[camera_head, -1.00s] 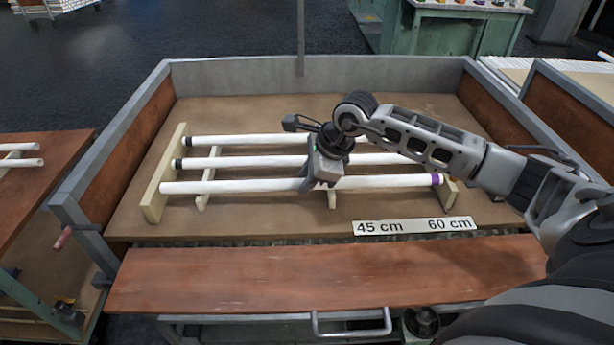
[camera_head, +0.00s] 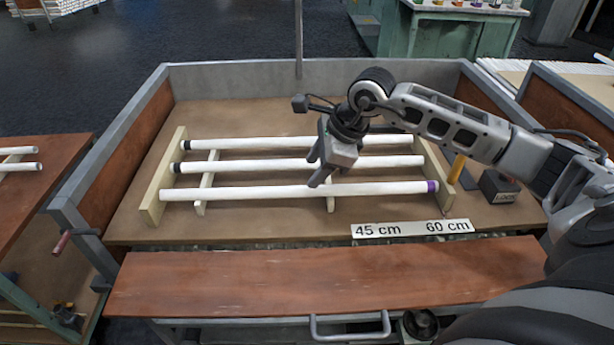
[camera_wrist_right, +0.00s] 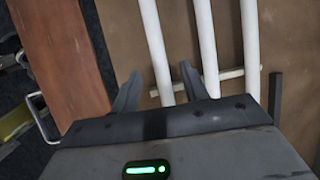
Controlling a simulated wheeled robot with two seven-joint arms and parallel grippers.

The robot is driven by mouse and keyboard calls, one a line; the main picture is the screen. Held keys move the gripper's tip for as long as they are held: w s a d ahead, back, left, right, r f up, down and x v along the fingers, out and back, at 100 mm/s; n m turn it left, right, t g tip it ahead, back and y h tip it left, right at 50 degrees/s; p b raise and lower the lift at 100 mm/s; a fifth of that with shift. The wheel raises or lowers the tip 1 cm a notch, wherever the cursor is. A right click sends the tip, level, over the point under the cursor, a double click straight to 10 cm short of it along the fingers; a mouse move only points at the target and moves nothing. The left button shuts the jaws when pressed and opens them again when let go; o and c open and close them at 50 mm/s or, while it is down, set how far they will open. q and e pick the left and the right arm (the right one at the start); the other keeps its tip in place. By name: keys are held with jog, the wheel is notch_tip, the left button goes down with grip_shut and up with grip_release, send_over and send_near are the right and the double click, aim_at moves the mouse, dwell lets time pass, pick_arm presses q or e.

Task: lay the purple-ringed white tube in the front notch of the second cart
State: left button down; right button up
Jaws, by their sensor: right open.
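The purple-ringed white tube (camera_head: 270,192) lies across the front of the wooden rack in the middle cart (camera_head: 118,140), its purple ring (camera_head: 432,187) at the right end. It spans the rack's left and right rails. Its seat in the front notch is too small to confirm. My right gripper (camera_head: 316,172) is open above the tube, near the rack's middle. In the right wrist view, the fingers (camera_wrist_right: 158,88) stand either side of a white tube (camera_wrist_right: 153,45), without visible contact. My left gripper is out of view.
Two more white tubes with dark rings at their left ends, the middle one (camera_head: 250,165) and the rear one (camera_head: 250,142), lie parallel behind. A dark block (camera_head: 498,187) and a yellow post (camera_head: 456,168) stand right of the rack. A 45 cm / 60 cm label strip (camera_head: 412,229) is in front.

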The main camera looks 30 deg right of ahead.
jog(key=v, duration=0.6)
jog(key=shift+s+r, duration=0.2)
jog(key=shift+r, duration=0.15)
jog(key=shift+f, duration=0.1)
dwell(0.4)
